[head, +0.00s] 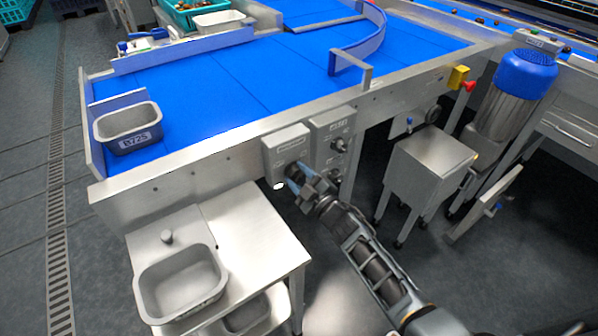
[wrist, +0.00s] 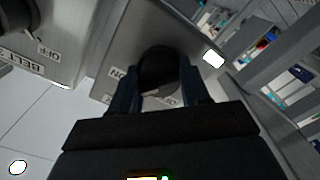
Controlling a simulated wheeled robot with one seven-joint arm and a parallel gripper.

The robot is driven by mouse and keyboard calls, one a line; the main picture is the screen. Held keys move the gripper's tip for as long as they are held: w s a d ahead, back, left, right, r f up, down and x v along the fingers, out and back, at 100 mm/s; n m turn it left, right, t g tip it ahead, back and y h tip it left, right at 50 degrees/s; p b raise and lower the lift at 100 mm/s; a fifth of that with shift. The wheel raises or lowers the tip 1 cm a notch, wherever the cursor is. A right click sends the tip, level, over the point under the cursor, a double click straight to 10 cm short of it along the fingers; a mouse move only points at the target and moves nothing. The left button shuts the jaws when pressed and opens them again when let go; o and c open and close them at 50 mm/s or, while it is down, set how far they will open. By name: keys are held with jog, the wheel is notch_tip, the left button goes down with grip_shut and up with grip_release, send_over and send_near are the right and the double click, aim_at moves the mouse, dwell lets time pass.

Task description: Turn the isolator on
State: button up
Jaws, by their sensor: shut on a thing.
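The isolator is a grey box (head: 284,145) on the side rail of the blue belt conveyor. My gripper (head: 302,181) is at the front of this box. In the wrist view my gripper (wrist: 160,84) has a finger on each side of a dark round knob (wrist: 158,64) and is shut on it. An ON label (wrist: 117,72) is beside the knob, and an OFF label, partly hidden, is near the fingers. Which way the knob points cannot be told. In the head view the gripper hides the knob.
A grey control panel (head: 321,131) with dark knobs is right beside the isolator; in the wrist view a BELT label (wrist: 24,66) shows. A steel table with a grey tub (head: 178,292) stands at lower left. A yellow-and-red switch (head: 458,78) is farther right.

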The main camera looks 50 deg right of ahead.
jog(key=shift+f+m+p, duration=0.1)
jog(key=shift+m+p, duration=0.35)
jog(key=shift+m, duration=0.55)
jog(key=o, duration=1)
jog(key=shift+o, duration=0.2)
jog(key=v, duration=0.7)
jog(key=shift+s+b, duration=0.4)
jog(key=shift+a, duration=0.1)
